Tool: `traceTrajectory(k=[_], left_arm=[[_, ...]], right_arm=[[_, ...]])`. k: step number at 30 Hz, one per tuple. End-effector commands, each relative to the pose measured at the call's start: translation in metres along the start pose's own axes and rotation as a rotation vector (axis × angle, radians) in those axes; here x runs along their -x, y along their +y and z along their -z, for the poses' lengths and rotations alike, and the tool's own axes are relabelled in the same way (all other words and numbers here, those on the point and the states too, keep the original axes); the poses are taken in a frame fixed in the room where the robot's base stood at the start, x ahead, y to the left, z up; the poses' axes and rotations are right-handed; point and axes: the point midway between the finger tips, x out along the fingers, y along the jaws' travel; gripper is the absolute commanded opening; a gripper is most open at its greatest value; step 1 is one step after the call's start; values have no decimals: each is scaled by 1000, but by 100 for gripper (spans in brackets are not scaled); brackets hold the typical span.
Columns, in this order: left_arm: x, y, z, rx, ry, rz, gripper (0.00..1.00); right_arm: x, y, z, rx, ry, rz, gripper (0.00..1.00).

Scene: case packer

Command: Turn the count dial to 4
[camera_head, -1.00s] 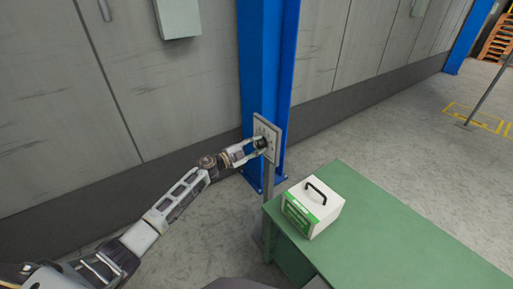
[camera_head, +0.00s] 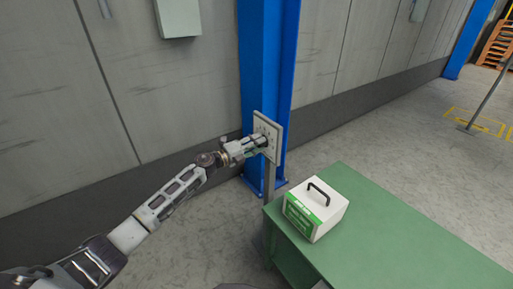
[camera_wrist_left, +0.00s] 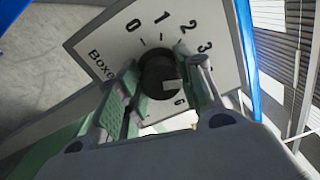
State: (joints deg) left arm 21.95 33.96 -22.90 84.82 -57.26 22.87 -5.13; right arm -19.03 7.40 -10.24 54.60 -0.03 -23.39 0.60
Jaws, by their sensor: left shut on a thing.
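The count dial is a black round knob (camera_wrist_left: 157,72) on a pale panel (camera_wrist_left: 105,43), which stands on a post by the blue column in the head view (camera_head: 270,128). In the left wrist view the panel shows 0, 1, 2 and 3 around the knob and part of the word "Boxes". A pale mark shows on the knob's lower right, but I cannot tell which number it points to. My left gripper (camera_head: 260,143) is shut on the knob, one finger on each side. The fingers hide the other numbers, except part of one below. My right gripper is not in view.
A green table (camera_head: 400,230) stands to the right, with a white and green case (camera_head: 318,208) with a black handle on it. The blue column (camera_head: 265,65) and grey wall (camera_head: 190,90) are behind the panel. Open floor lies left of the table.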

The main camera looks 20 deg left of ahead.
Motion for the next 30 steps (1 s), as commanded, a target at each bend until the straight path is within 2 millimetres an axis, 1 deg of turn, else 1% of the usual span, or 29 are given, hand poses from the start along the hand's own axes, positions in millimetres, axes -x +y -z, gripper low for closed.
traceTrajectory(k=[1, 4, 9, 15, 23, 24, 29, 30], left_arm=[[0, 3, 1, -30, 3, -2, 13], [0, 3, 1, -81, 5, -3, 13], [0, 2, 1, -134, 7, -3, 13], [0, 2, 2, -153, 8, -3, 13], [0, 2, 2, -153, 8, -3, 13], [0, 2, 2, -153, 8, -4, 38], [0, 1, 1, -153, 7, -3, 58], [0, 1, 1, -153, 7, -3, 58]], right_arm=[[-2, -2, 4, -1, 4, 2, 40], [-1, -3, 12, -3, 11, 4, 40], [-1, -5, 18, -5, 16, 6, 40], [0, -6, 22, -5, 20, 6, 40], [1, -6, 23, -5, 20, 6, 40], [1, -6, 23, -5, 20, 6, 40], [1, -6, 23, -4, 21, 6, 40], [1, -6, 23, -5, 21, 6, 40]])
